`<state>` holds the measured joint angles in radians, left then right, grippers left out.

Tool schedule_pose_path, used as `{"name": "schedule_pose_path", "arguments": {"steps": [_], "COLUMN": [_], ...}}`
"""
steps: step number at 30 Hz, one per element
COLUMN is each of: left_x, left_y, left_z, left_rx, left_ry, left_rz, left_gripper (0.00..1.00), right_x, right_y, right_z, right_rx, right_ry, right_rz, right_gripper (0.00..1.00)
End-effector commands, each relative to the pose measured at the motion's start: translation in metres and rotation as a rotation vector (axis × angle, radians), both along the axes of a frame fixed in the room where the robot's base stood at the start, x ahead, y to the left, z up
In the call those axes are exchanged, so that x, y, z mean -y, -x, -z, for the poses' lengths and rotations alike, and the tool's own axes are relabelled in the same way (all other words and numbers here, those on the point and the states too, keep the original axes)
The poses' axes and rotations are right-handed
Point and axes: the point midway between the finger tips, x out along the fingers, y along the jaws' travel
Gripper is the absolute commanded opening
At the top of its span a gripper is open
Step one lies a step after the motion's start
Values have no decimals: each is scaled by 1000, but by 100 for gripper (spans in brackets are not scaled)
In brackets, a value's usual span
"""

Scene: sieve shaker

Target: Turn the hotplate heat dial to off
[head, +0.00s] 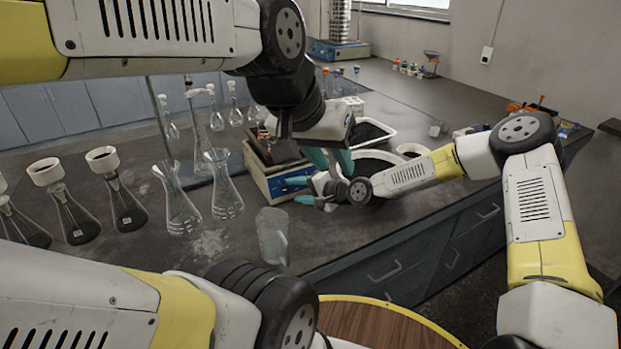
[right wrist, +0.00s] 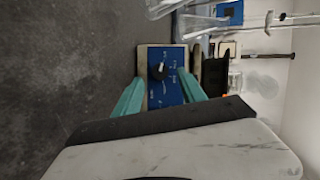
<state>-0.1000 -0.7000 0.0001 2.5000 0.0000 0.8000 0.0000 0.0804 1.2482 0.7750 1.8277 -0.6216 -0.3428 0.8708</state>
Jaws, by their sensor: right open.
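The hotplate (head: 258,172) is a beige box with a blue front panel, standing on the dark bench near the middle of the head view. In the right wrist view its blue panel (right wrist: 166,92) faces my camera, with the black heat dial (right wrist: 158,70) on it. My right gripper (head: 300,190) is open in front of the panel. In the right wrist view its teal fingers (right wrist: 160,77) lie on either side of the dial, apart from it in the picture. My left gripper (head: 338,170) is open and empty above the bench, right of the hotplate. The dial's setting is unreadable.
Several glass flasks (head: 181,212) stand left of the hotplate. A clear vessel (head: 271,236) is near the bench's front edge. A white-rimmed tray (head: 380,137) with dark contents lies behind my left gripper. A sieve stack on a blue base (head: 338,50) stands at the back.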

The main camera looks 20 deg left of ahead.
Motion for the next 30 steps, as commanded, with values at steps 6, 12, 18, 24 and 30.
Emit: {"name": "schedule_pose_path", "arguments": {"steps": [6, 12, 18, 24, 30], "left_x": [0, 0, 0, 0, 0], "left_y": [0, 0, 0, 0, 0], "left_z": [0, 0, 0, 0, 0], "left_rx": [0, 0, 0, 0, 0], "left_ry": [0, 0, 0, 0, 0], "left_rz": [0, 0, 0, 0, 0], "left_gripper": [33, 33, 33, 33, 33], "right_x": [29, 35, 35, 37, 74], "right_y": [8, 11, 11, 10, 8], "right_z": [-13, -16, -15, -16, -29], "right_rx": [0, 1, 1, 8, 104], "right_ry": [0, 0, 0, 13, 192], "right_rz": [1, 0, 0, -4, -55], "right_gripper": [48, 48, 48, 48, 48]}}
